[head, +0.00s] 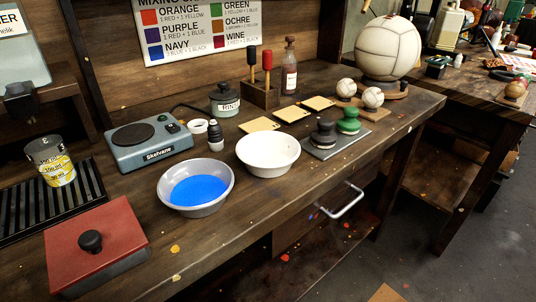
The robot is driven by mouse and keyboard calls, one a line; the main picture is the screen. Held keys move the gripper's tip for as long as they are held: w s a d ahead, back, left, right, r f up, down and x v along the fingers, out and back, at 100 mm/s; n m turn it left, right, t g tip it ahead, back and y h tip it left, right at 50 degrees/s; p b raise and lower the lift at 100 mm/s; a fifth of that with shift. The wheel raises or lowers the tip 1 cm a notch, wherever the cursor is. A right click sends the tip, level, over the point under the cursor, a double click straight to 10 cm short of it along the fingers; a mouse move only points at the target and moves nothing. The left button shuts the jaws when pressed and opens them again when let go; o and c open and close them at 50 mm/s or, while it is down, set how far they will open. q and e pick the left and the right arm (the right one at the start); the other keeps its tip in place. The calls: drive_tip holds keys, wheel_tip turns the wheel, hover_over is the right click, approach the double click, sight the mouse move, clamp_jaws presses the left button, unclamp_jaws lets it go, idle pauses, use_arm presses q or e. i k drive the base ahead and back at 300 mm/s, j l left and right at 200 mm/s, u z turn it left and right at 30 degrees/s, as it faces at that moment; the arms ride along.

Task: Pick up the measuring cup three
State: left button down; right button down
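No vessel in the head view is clearly marked as measuring cup three. A grey metal cup or can (52,161) with a yellow label stands upright on a black slatted rack (84,204) at the left of the bench. Neither of my grippers is in view.
A grey bowl of blue liquid (166,205), a white bowl (268,171) and a red-lidded box (108,257) crowd the front of the wooden bench. Behind are the hotplate (180,146), a rinse pot (224,110) and a brush holder (258,97). Balls stand at right.

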sight(49, 155)
drive_tip(key=u, duration=1.3)
